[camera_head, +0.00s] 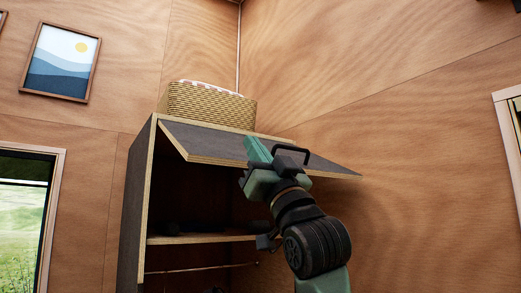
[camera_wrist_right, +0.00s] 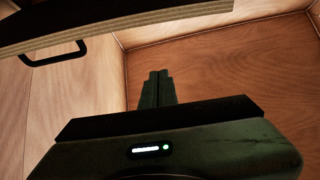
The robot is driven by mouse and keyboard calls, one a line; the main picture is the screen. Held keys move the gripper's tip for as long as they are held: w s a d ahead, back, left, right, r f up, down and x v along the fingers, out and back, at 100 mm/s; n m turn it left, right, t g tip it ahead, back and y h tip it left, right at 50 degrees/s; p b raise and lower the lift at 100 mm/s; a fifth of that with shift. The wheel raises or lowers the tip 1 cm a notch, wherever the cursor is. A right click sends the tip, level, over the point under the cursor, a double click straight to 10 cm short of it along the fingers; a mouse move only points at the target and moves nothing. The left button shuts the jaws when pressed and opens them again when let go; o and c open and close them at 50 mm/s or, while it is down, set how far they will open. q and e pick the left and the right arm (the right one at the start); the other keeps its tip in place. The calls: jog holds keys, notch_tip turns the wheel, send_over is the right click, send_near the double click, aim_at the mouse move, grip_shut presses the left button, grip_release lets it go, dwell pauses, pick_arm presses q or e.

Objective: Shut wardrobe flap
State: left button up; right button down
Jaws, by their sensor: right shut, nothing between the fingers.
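The wardrobe (camera_head: 135,215) is dark with pale plywood edges. Its top flap (camera_head: 205,142) stands partly open, sloping out over the dark inside. My right gripper (camera_head: 258,150) overlaps the flap's front edge in the head view; contact cannot be told there. In the wrist view the right gripper (camera_wrist_right: 158,75) is shut and empty, with the flap's plywood edge (camera_wrist_right: 130,22) above and apart from the fingertips. A black bar handle (camera_wrist_right: 55,54) is on the flap, left of the fingers. In the head view a black bar shows by the hand. My left gripper is out of view.
A woven basket (camera_head: 210,104) stands on the wardrobe top. Inside are a shelf (camera_head: 195,239) and a rail (camera_head: 205,268). Wooden walls meet in a corner behind. A picture (camera_head: 60,62) and a window (camera_head: 25,215) are at the left.

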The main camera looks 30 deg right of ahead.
aim_at(243, 161)
jog(key=w+p, duration=0.1)
jog(key=w, duration=0.1)
jog(key=w+p, duration=0.1)
jog(key=w, duration=0.1)
jog(key=w+f+p, duration=0.1)
jog(key=shift+w+d+p, duration=0.2)
jog(key=shift+w+p, duration=0.15)
jog(key=shift+w, duration=0.05)
jog(key=shift+d+f, duration=0.1)
jog(key=shift+f, duration=0.1)
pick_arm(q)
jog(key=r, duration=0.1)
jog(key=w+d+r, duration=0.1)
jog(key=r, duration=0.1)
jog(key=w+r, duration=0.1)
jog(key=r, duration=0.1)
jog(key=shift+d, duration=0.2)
